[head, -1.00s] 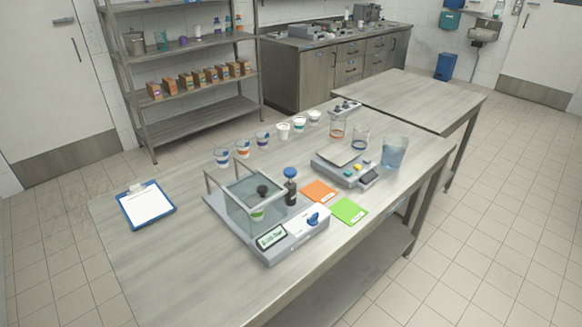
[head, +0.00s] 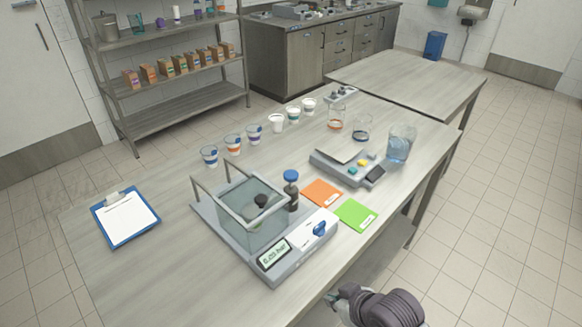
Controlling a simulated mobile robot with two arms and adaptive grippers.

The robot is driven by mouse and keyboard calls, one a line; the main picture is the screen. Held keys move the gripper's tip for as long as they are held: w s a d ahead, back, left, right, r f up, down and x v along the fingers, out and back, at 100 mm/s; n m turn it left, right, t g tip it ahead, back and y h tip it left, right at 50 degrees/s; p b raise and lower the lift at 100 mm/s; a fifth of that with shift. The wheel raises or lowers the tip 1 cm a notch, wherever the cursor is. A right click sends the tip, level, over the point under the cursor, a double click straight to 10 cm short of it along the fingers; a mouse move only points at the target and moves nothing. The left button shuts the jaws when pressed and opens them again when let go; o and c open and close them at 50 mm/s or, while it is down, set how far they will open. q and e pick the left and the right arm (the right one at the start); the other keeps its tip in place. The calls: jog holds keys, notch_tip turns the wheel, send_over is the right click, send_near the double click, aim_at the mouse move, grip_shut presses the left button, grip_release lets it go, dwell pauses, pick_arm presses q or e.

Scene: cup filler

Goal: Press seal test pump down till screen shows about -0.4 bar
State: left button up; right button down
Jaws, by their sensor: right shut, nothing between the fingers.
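The seal tester (head: 293,262) stands on the near table, with a clear chamber (head: 250,228) on it. Its screen (head: 274,254) appears to read 0.00 bar. The pump (head: 291,190), a dark post with a blue cap, stands upright beside the chamber, its cap raised. A blue knob (head: 320,229) sits on the front panel. My right gripper (head: 342,297) enters at the bottom edge, in front of the table and well apart from the pump. It is shut and empty. My left gripper is not in view.
Orange (head: 322,192) and green (head: 355,214) cards lie right of the tester. Behind them are a scale (head: 345,167) and a jug of water (head: 400,143). Several cups (head: 254,134) line the back. A clipboard (head: 125,217) lies at left. The table's near left is clear.

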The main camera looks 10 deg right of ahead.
jog(key=w+d+r+n+t+y, duration=0.2)
jog(key=w+r+t+y, duration=0.3)
jog(key=w+r, duration=1.4)
notch_tip(320, 180, up, 3)
jog(key=shift+w+d+f+n+t+y, duration=0.2)
jog(key=shift+d+n+t+y, duration=0.1)
jog(key=shift+d+t+y, duration=0.1)
